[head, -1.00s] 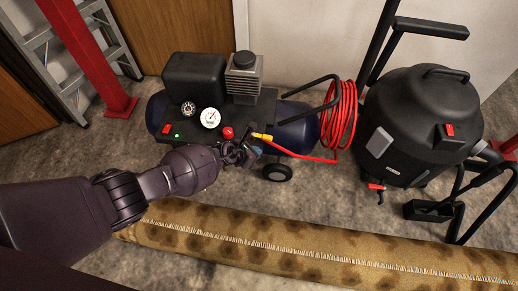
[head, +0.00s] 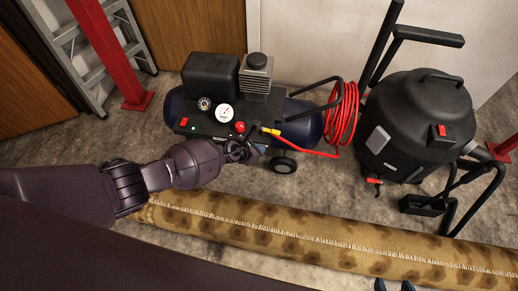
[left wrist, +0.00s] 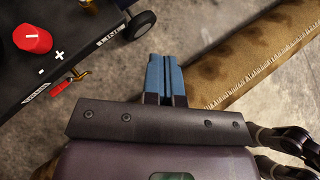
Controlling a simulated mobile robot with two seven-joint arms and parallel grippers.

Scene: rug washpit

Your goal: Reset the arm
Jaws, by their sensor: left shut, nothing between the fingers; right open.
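My left arm reaches in from the left of the head view. Its gripper (head: 252,153) is beside the front edge of the air compressor (head: 213,118), just below the red knob (head: 239,127) and the yellow hose fitting. In the left wrist view the blue fingers (left wrist: 164,72) are pressed together with nothing between them, above the concrete floor. The red knob (left wrist: 32,38) and panel edge lie to their upper left, apart from them.
A rolled spotted rug (head: 330,236) lies across the floor in front of the compressor. A coiled red hose (head: 342,113) hangs at the compressor's right end. A black vacuum (head: 417,125) stands further right. A ladder (head: 105,60) and red post (head: 104,45) are at the left.

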